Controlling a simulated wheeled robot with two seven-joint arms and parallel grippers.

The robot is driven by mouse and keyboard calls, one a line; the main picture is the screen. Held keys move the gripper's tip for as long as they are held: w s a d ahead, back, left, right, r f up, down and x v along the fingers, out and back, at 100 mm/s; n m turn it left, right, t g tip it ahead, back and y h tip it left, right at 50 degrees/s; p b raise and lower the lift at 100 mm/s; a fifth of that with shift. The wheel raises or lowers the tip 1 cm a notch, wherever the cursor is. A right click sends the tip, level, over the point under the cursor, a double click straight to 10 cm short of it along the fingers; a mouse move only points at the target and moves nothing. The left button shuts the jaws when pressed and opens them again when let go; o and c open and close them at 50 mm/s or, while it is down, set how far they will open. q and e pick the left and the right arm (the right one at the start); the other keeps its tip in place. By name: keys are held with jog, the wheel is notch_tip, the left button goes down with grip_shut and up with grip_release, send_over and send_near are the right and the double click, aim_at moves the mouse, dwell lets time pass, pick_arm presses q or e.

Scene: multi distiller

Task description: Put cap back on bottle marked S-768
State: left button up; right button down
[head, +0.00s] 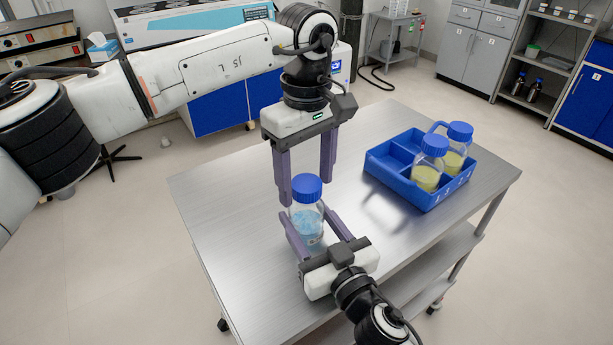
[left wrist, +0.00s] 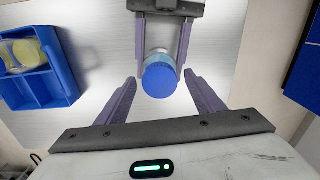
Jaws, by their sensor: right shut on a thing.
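A clear bottle (head: 306,226) with light blue liquid stands upright on the metal table, a blue cap (head: 307,187) on its top. I cannot tell how tightly the cap sits, nor read any S-768 marking. My right gripper (head: 307,218) is shut on the bottle's body from the front. My left gripper (head: 304,184) points down from above, its fingers open on either side of the cap. In the left wrist view the cap (left wrist: 160,80) lies between the left fingertips (left wrist: 160,79) with gaps on both sides; the right gripper's fingers flank the bottle behind it.
A blue divided tray (head: 393,182) on the right of the table holds two blue-capped bottles with yellowish liquid (head: 427,176) (head: 454,160). The tray also shows in the left wrist view (left wrist: 38,92). The table's left and back (head: 225,185) are clear.

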aim_at(315, 231)
pick_arm(q)
notch_tip(315, 231, up, 12)
dwell(0.6)
pick_arm(e)
jog(key=c, duration=0.6)
grip_release()
jog(key=shift+c, duration=0.2)
jog(key=b+v, duration=0.1)
jog(key=v, duration=0.8)
jog(key=shift+f, duration=0.1)
pick_arm(q)
jog(key=shift+f, duration=0.8)
pick_arm(e)
jog(key=shift+s+d, duration=0.35)
jog(key=shift+s, duration=0.25)
